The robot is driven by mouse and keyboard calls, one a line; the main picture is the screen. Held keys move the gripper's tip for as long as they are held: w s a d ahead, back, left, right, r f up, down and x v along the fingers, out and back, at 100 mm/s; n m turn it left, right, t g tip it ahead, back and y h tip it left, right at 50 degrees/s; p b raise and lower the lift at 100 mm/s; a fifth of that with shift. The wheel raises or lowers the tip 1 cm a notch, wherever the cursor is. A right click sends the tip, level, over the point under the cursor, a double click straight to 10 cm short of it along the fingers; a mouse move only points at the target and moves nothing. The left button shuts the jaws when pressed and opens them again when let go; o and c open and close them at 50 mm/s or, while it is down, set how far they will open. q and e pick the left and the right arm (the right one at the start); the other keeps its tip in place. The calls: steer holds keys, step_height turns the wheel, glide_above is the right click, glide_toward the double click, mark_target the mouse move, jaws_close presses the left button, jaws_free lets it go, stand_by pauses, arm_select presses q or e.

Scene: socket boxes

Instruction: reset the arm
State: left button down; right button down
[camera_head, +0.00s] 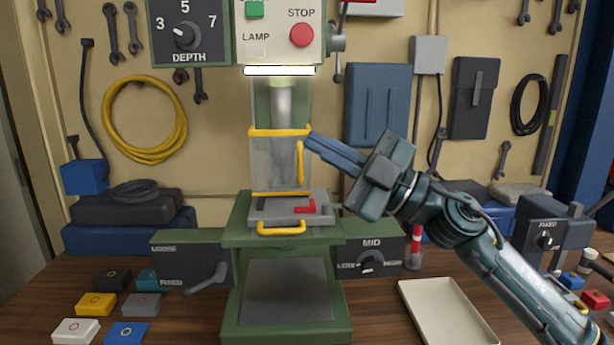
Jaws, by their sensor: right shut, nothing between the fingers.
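My right arm (492,258) reaches in from the lower right. Its gripper (313,141) is shut and empty, with the fingers pointing left. The fingertips are at the right edge of the clear guard (265,165) of a green press, close to the guard's yellow vertical handle (300,161). I cannot tell whether they touch it. The guard looks closed over the spindle, above a grey plate (290,207) with a red L-shaped mark and a yellow front handle. My left gripper is not in view.
A lever (207,278) and a MID knob (370,262) flank the press base (285,320). An empty cream tray (447,310) lies right of it. Several coloured blocks (93,304) lie at left, others at far right. Red STOP button (302,35) is above.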

steer(key=d+f+m+t+h, duration=0.3)
steer(key=f+m+t+h, duration=0.25)
steer(key=f+m, duration=0.6)
steer(key=d+f+m+t+h, duration=0.45)
steer(key=f+m+h, duration=0.25)
steer(key=f, duration=1)
steer(key=s+d+f+m+g+h, duration=0.2)
steer(key=s+f+g+h, duration=0.1)
steer(key=s+f, duration=0.7)
steer(key=s+d+f+m+g+h+p, duration=0.1)
steer(key=s+d+f+m+g+h, duration=0.1)
steer(key=s+f, duration=0.9)
step_height(320, 180, down, 2)
steer(key=shift+d+f+g+h, duration=0.25)
steer(key=shift+g+h, duration=0.2)
steer(key=shift+g, duration=0.35)
steer(key=shift+m, duration=0.25)
